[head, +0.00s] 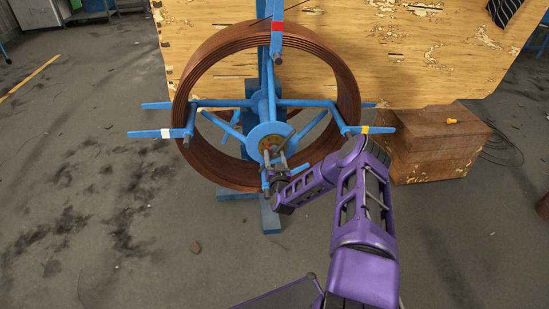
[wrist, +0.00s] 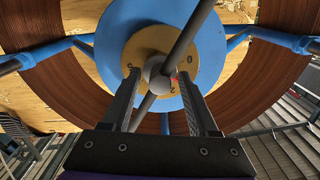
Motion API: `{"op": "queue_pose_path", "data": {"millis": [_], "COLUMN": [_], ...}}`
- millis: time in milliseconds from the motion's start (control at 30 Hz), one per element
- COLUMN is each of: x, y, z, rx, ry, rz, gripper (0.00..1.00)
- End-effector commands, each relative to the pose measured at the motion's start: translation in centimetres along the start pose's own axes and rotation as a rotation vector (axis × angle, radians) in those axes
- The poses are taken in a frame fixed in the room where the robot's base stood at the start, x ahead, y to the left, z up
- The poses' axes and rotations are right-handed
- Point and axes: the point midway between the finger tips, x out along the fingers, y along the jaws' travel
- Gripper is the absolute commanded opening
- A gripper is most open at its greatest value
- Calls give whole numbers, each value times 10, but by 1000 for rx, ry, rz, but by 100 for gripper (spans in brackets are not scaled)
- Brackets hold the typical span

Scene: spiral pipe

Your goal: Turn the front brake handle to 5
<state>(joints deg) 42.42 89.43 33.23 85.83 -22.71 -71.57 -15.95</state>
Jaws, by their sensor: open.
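The front brake handle is a grey bar (wrist: 190,33) with a round hub, set across a brass dial (wrist: 142,47) in the wrist view. It slants from upper right to lower left. In the head view the brass dial (head: 268,145) sits at the centre of the blue spool frame. My gripper (wrist: 159,77) is open, its fingertips left and right of the handle's hub; I cannot tell if they touch it. It also shows in the head view (head: 272,176), low at the dial.
A copper-brown pipe coil (head: 183,95) surrounds the hub. Blue spokes with arms (head: 160,133) stick out towards me on several sides. A worn wooden board (head: 400,60) stands behind, and a rusty brown box (head: 440,150) is at right. The floor at left is mostly clear.

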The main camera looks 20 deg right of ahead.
Motion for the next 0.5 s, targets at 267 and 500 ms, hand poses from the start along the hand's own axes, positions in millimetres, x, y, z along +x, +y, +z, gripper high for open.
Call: {"op": "queue_pose_path", "data": {"millis": [267, 500], "x": [0, 0], "y": [0, 0], "z": [0, 0], "rx": [0, 0], "ry": [0, 0], "rz": [0, 0], "gripper": [53, 10]}}
